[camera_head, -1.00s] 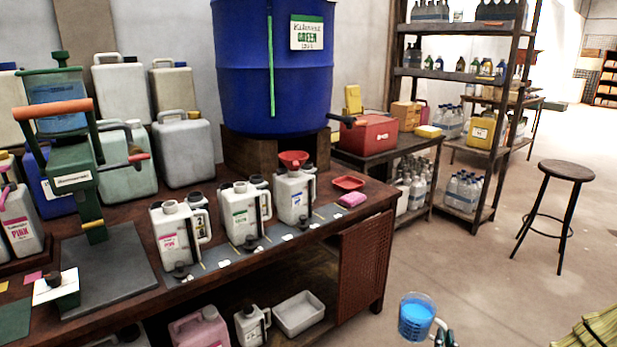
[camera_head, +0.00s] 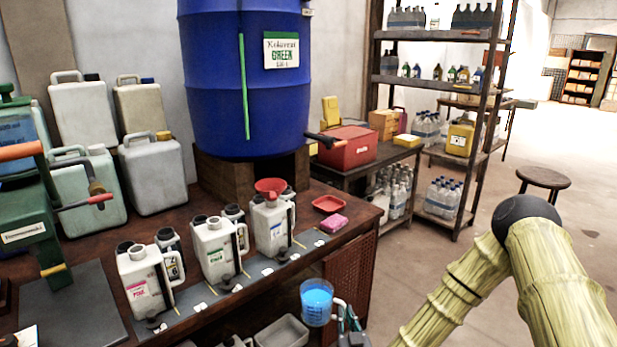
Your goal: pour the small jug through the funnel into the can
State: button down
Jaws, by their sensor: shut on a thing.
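The small jug (camera_head: 316,305) is clear, holds bright blue liquid, and stands about upright in front of the bench's front edge. My gripper (camera_head: 343,318) is at the jug's right side, shut on its pale handle; the lower part of the gripper is cut off by the frame. The red funnel (camera_head: 270,185) sits in the top of the rightmost white can (camera_head: 269,226) of the front row on the bench. The jug is lower and nearer to me than that can, to its right, and apart from it.
Two similar white cans with pink (camera_head: 142,281) and green (camera_head: 215,250) labels stand left of the funnel can. A red dish (camera_head: 329,204) and a pink sponge (camera_head: 320,223) lie to its right. A blue barrel (camera_head: 245,80) rises behind.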

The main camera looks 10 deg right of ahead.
notch_tip(320, 180, up, 23)
jog(key=p, duration=2.2)
jog(key=shift+s+a, duration=0.15)
jog(key=shift+a, duration=0.25)
jog(key=shift+r, duration=0.15)
